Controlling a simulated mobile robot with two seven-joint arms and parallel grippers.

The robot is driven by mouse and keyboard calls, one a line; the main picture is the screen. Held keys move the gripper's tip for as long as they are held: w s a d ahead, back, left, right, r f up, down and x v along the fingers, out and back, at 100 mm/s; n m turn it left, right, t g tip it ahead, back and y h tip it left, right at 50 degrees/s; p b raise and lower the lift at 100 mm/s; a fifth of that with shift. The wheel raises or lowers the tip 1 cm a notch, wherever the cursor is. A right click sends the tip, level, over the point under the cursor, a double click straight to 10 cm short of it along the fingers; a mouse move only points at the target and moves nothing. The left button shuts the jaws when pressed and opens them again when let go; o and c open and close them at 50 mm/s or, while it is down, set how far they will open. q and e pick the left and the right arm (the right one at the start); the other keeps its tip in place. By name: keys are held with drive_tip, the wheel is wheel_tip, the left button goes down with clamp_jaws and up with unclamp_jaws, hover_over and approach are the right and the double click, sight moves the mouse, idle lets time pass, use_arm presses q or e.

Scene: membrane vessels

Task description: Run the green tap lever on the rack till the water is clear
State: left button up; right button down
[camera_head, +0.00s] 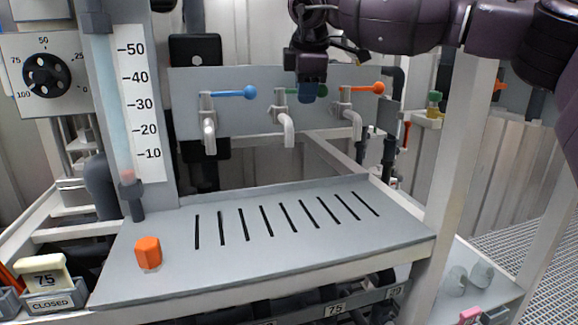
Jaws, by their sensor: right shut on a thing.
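Three taps with grey spouts are mounted on the grey back panel (235,125) of the rack. The middle tap (287,128) has the green lever (290,91), mostly hidden behind my right gripper (307,92). That gripper reaches down from the top right and is shut on the green lever. The blue lever (248,92) is on the left tap, and the orange lever (376,88) is on the right tap. I see no water stream under the middle spout. My left gripper is not in view.
A slotted grey drain tray (190,268) lies below the taps with an orange cap (148,252) on it. A graduated tube (108,110) and black dial (46,75) stand at left. A white post (458,150) rises at right.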

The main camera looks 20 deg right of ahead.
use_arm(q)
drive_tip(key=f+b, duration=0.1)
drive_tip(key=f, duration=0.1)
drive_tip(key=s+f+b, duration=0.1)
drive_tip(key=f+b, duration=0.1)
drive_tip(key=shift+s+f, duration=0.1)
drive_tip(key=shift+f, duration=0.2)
use_arm(e)
drive_tip(key=m, duration=0.2)
drive_tip(key=s+m+h, duration=0.1)
drive_tip(key=s+a+m+h, duration=0.1)
drive_tip(key=m, duration=0.1)
drive_tip(key=shift+s+m+g, duration=0.15)
drive_tip(key=shift+m+g, duration=0.15)
drive_tip(key=shift+g, duration=0.1)
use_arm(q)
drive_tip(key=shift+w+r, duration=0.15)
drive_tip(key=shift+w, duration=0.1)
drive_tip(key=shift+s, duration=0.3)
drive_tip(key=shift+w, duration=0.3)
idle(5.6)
